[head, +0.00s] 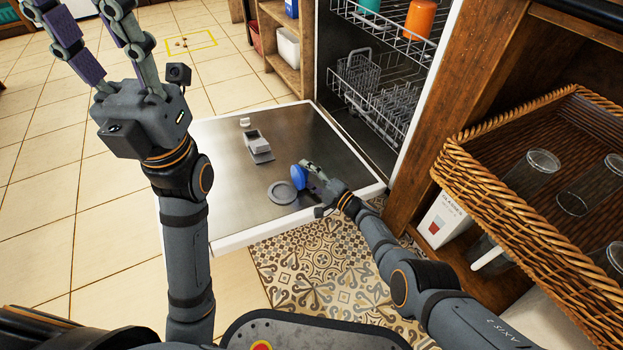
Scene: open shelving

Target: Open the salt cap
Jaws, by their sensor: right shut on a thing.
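The salt cap (298,177) shows as a blue round disc above the lowered dishwasher door. It is tilted up on its edge. My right gripper (309,172) is shut on it, and its fingers partly hide the cap's right side. A grey round ring (281,193) lies on the door just left of and below the cap. I cannot tell whether the cap touches it. My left gripper (76,8) is raised at the top left, far from the cap, with its two fingers spread apart and empty.
The dishwasher door (222,150) lies flat and bears a grey dispenser (257,146) and a small white knob (245,122). Racks (372,90) stand behind. A wicker basket (500,205) with glasses is close on the right. Tiled floor (60,190) is free at left.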

